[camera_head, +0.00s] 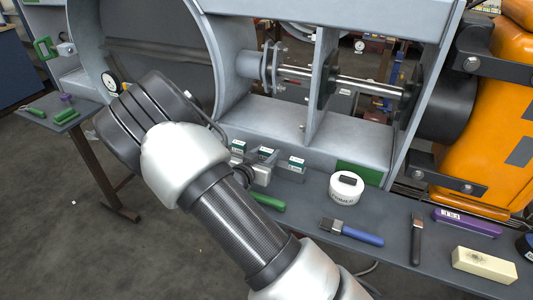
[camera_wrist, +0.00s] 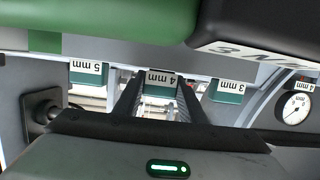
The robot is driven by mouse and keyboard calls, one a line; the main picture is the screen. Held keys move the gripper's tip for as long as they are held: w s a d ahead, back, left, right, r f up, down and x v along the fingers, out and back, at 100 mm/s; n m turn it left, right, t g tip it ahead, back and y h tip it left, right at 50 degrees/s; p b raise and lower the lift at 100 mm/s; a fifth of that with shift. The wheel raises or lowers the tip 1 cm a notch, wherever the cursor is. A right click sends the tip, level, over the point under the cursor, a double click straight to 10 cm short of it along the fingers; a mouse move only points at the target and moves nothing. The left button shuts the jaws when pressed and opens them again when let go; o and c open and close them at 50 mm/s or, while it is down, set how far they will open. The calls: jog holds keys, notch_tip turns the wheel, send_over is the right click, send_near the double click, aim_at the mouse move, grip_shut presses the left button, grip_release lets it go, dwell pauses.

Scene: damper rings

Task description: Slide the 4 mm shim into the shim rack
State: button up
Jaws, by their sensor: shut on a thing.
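The 4 mm shim (camera_wrist: 161,84), with a green body and white label, is between the fingers of my gripper (camera_wrist: 160,100) in the wrist view. My gripper is shut on it. The labels appear upside down there. A 5 mm shim (camera_wrist: 88,72) is on one side and a 3 mm shim (camera_wrist: 228,90) on the other, both apart from the fingers. In the head view, several green-and-white labelled pieces (camera_head: 296,163) stand with grey blocks (camera_head: 262,174) at the bench's back. My gripper is mostly hidden behind my arm there. I cannot tell how deep the shim sits in the rack.
A green-handled tool (camera_head: 267,202) lies near the blocks. A white round tub (camera_head: 345,188), a blue-handled brush (camera_head: 350,232) and a pale block (camera_head: 484,264) lie on the bench (camera_head: 385,215). The grey steel frame (camera_head: 350,132) with its shaft rises behind. A dial gauge (camera_wrist: 293,108) is at right.

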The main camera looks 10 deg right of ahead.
jog(key=shift+f, duration=0.25)
dwell(0.6)
jog(key=o, duration=1.5)
jog(key=p+v, duration=0.1)
jog(key=v, duration=1.6)
jog(key=shift+s+a+p, duration=0.15)
jog(key=shift+a+p, duration=0.05)
jog(key=shift+p, duration=0.2)
